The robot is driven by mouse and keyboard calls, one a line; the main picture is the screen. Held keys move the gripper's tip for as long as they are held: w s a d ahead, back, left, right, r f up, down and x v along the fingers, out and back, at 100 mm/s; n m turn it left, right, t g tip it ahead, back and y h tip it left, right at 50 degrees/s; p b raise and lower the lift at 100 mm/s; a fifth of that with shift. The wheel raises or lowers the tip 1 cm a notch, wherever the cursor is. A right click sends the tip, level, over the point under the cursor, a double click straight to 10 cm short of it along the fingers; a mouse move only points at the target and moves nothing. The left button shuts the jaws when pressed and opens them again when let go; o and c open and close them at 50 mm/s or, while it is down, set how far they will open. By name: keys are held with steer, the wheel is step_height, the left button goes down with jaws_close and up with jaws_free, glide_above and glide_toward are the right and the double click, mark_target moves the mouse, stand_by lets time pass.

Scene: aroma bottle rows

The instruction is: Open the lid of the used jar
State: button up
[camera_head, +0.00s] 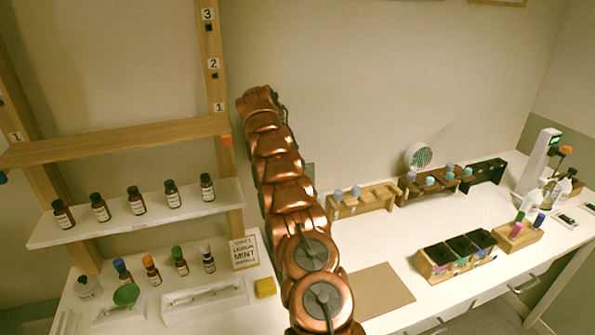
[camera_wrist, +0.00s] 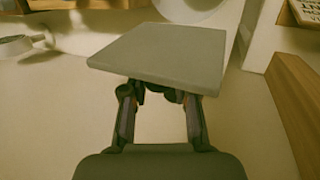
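My gripper (camera_wrist: 160,96) shows in the wrist view with two dark fingers spread apart at the base. Their tips meet the near edge of a flat grey square plate (camera_wrist: 165,52). The plate covers the tips, so I cannot tell whether they hold it or it lies apart from them. I cannot tell whether this plate is the jar's lid. In the head view my gripper is hidden by my copper arm.
Small dark bottles (camera_head: 137,200) line the white shelf, and several color-capped bottles (camera_head: 151,270) stand below. A mint sign (camera_head: 244,252) and a yellow block (camera_head: 265,287) are left of my arm. Wooden racks (camera_head: 362,201) and a divided box (camera_head: 456,254) stand right. A brown board (camera_head: 381,291) lies flat.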

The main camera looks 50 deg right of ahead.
steer(key=o, duration=0.4)
steer(key=shift+s+f, duration=0.1)
